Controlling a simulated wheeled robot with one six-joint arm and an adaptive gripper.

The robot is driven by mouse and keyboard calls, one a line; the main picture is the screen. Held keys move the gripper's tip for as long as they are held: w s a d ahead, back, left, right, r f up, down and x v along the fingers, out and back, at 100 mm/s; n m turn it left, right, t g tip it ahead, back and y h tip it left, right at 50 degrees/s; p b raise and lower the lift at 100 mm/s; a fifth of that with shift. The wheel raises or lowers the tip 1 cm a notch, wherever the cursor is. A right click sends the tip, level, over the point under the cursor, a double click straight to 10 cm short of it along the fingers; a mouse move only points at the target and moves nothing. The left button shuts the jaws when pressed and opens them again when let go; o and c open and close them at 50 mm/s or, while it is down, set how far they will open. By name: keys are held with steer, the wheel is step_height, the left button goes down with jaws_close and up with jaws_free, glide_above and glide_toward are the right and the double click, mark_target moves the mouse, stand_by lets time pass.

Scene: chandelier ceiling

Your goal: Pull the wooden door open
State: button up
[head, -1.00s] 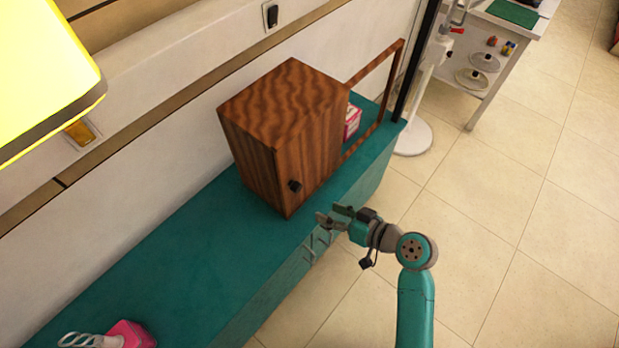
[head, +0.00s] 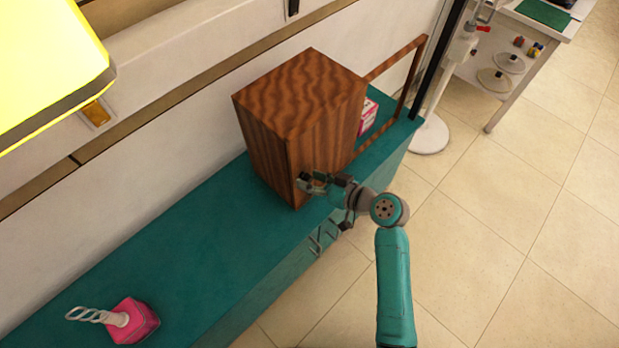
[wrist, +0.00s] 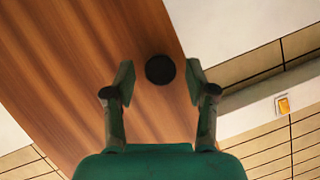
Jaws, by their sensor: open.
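The wooden door (head: 327,130) is the front face of a wavy-grained wooden box (head: 300,90) and looks shut. Its round dark knob (wrist: 160,69) shows in the wrist view, low contrast detail aside, near the door's edge. My gripper (wrist: 160,83) is open, with one finger on each side of the knob and a gap visible on both sides. In the head view my gripper (head: 310,183) is at the door's lower front corner and largely hides the knob. How deep the fingers reach past the knob cannot be told.
The box stands on a long teal cabinet (head: 190,235) against the wall. An open wooden frame (head: 417,75) and a pink-and-white box (head: 367,116) are to its right. A pink object with a white twisted top (head: 132,321) is at lower left. Tiled floor (head: 480,220) in front is clear.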

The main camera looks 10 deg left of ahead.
steer(key=shift+w+a+f, duration=0.15)
steer(key=shift+w+a, duration=0.1)
steer(key=shift+a, duration=0.2)
jaws_close()
